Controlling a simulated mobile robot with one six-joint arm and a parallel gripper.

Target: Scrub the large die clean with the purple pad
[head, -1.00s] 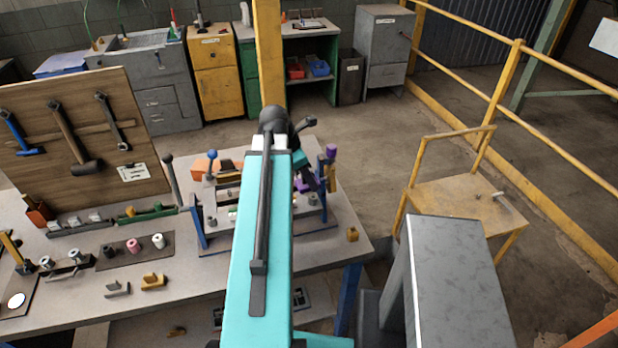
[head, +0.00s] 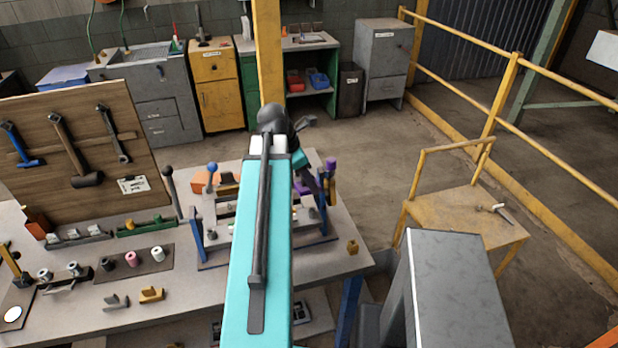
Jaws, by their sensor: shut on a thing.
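My gripper (head: 314,188) is at the right part of the blue-framed fixture on the bench, partly hidden behind my teal arm and wrist. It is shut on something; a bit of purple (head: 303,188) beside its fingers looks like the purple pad. The fixture (head: 211,252) carries metal bars and blocks, and my arm covers its middle. I cannot tell which part is the large die, or whether the pad touches it. A purple-topped upright (head: 331,166) stands just right of the gripper.
A blue-knobbed lever (head: 212,169) and a dark-knobbed lever (head: 168,172) rise at the fixture's left. Spools (head: 132,259) and a tool board (head: 80,150) are left.

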